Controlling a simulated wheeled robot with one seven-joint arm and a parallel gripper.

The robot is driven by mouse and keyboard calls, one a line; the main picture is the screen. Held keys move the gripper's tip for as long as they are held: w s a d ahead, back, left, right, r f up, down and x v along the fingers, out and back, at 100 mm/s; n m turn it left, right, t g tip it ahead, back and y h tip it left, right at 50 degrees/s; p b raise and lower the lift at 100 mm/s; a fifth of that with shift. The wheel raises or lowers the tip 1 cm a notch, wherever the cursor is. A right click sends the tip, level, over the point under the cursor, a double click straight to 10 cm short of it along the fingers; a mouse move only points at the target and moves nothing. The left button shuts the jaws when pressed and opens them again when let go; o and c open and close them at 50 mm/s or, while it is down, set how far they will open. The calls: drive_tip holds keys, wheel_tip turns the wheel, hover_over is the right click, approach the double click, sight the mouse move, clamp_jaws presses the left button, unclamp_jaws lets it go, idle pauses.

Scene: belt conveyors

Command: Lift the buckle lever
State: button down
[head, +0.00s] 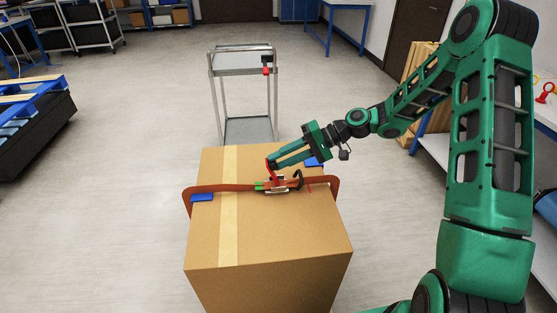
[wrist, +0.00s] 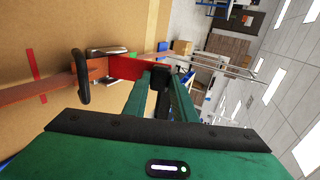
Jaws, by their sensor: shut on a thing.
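A red-brown strap (head: 228,187) runs across the top of a cardboard box (head: 268,290) and down its sides. A metal buckle (head: 277,186) sits on the strap near the middle of the box top. Its red lever (head: 271,170) stands up from the buckle; it also shows in the wrist view (wrist: 128,67). My gripper (head: 272,163) reaches in from the right and is shut on the lever's end. In the wrist view, my gripper's fingertips (wrist: 160,75) close around the lever, and a black hook (wrist: 81,76) stands beside the buckle.
A metal trolley (head: 243,90) stands behind the box. Open floor surrounds the box's left side.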

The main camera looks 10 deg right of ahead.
drive_tip(key=c, duration=1.5)
unclamp_jaws()
drive_tip(key=shift+w+d+f, duration=0.15)
drive_tip(key=shift+d+f, duration=0.15)
drive_tip(key=shift+f, duration=0.1)
drive_tip(key=shift+a+r, duration=0.1)
drive_tip(key=v, duration=1)
drive_tip(key=shift+d+r, duration=0.15)
drive_tip(key=shift+d, duration=0.25)
